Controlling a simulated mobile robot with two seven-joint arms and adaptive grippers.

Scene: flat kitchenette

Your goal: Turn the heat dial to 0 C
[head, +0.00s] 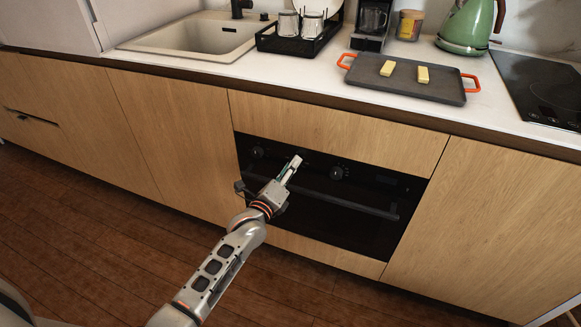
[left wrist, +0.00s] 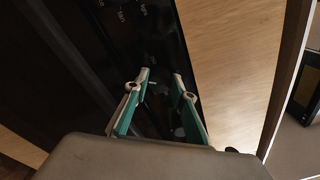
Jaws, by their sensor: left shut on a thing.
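The black oven (head: 345,205) is built into the wooden cabinet front in the head view. One dial (head: 257,152) shows on its panel left of my gripper, and another dial (head: 338,173) shows to the right. My left gripper (head: 295,164) is at the panel between these two. In the left wrist view, the fingers of my left gripper (left wrist: 162,76) are shut on a dark dial with a small pale mark. That dial is mostly hidden, and its setting cannot be read. My right gripper is not in view.
The oven's handle bar (head: 350,203) runs below the dials, close to my left gripper. On the counter above are a dark tray (head: 440,92) with two yellow blocks, a dish rack (head: 290,45), a green kettle (head: 465,28) and a sink (head: 200,35).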

